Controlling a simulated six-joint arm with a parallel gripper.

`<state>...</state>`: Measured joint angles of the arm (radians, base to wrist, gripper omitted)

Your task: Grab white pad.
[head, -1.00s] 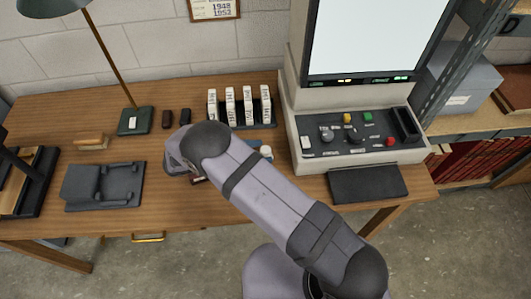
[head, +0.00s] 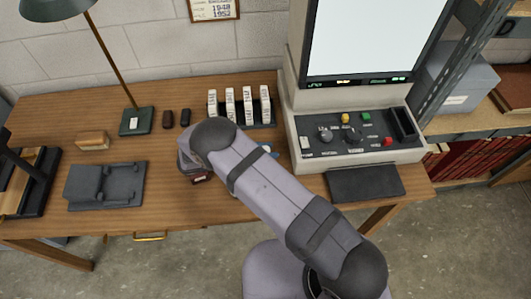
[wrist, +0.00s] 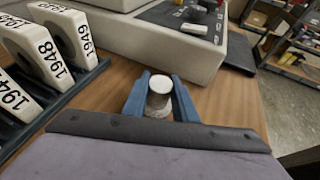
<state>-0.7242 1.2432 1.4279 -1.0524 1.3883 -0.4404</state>
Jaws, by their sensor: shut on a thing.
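The white pad (wrist: 160,84) is a small round piece with a flat white top and a greyer side. In the wrist view it stands between the two blue fingers of my gripper (wrist: 160,98), which are shut on it from left and right. It appears to be at the wooden desk's surface; whether it is lifted I cannot tell.
A dark rack (wrist: 60,98) of numbered white boxes stands close on the left in the wrist view. The beige console (head: 350,148) with knobs and screen is behind right. A dark flat pad (head: 365,183) lies in front of it. A grey holder (head: 105,187) lies on the left desk.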

